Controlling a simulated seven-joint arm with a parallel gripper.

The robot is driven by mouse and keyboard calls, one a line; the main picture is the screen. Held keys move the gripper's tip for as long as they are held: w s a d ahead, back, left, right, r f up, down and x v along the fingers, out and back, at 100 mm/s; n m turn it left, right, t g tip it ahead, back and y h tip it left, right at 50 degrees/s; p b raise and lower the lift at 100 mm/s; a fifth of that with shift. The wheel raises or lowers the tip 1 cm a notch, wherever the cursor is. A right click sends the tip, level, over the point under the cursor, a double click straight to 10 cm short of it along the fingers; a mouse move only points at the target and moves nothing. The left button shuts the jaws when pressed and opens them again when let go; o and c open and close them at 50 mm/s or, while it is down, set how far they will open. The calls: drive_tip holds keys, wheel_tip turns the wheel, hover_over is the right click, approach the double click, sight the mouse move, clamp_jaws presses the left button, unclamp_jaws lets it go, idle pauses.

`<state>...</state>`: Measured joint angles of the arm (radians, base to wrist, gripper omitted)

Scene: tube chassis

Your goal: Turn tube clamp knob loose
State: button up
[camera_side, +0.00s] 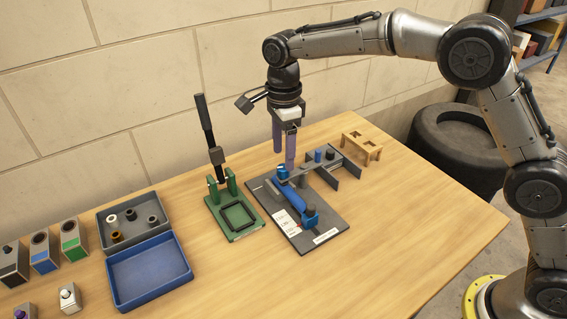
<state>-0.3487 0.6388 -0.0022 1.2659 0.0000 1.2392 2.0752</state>
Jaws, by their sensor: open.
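A dark grey fixture plate (325,226) lies on the table with a blue tube (289,194) slanting across it. A blue clamp knob (283,172) stands at the tube's far end. A second blue clamp (310,217) is at the near end. My gripper (284,161) points down with two purple fingers, open and apart. Its fingertips are close to the far knob in the picture; I cannot tell whether they touch it. Nothing shows between the fingers.
A green press (236,218) with a tall black lever (205,122) stands left of the plate. A grey rail (347,165) and a wooden stand (362,145) are at the right. The table's front right is clear.

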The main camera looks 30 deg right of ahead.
sight(284, 171)
drive_tip(key=shift+f, duration=2)
drive_tip(key=shift+c, duration=0.2)
clamp_jaws()
